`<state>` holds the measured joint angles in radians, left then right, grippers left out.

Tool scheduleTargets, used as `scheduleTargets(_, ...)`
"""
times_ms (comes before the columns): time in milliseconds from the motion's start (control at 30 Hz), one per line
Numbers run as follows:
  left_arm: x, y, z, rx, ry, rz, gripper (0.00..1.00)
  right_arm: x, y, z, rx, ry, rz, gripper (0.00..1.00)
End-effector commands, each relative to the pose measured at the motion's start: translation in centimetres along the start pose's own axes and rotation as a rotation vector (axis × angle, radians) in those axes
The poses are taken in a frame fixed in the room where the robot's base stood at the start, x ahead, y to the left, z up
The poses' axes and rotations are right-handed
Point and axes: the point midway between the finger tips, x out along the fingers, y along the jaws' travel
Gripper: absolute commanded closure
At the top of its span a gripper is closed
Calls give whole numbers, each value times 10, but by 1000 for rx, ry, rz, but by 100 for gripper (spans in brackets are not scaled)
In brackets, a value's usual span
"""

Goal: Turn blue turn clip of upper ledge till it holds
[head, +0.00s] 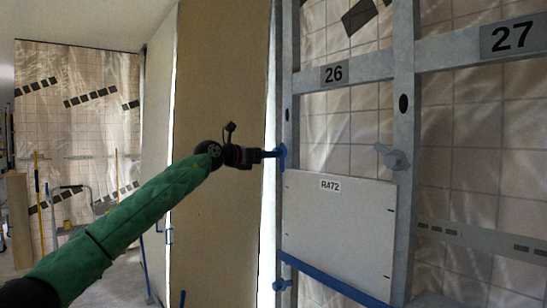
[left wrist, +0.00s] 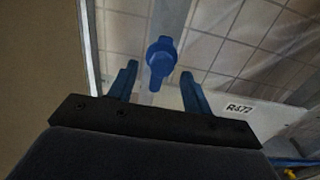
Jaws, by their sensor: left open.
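The blue turn clip (head: 282,157) sits on the left grey post, at the upper left corner of the white panel marked R472 (head: 338,225). In the left wrist view the clip (left wrist: 160,62) shows a round head and a short tab. My left gripper (head: 273,154) is at the clip. In the left wrist view its two blue fingers (left wrist: 158,82) are open, one on each side of the clip's tab, with gaps visible. Whether the clip overlaps the panel edge is not clear. My right gripper is not in view.
A grey clip (head: 392,157) is on the right post. Crossbars marked 26 and 27 are above. A tall brown board (head: 217,200) stands left of the frame.

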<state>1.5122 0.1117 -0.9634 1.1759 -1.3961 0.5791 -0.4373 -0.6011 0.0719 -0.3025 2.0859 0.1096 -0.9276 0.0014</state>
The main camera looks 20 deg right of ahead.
Motion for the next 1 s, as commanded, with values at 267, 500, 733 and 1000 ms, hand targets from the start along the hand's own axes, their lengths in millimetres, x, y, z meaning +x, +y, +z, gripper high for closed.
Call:
scheduleTargets(267, -34, 0, -2, 0, 0, 0, 51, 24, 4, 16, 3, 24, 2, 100)
scheduleTargets(500, -41, 0, -1, 0, 1, 0, 51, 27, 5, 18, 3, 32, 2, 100)
scheduleTargets(733, -40, 0, -1, -3, 1, -1, 51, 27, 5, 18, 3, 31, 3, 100)
scheduleTargets(1000, -43, 11, 31, -91, -171, 52, 51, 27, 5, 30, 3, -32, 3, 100)
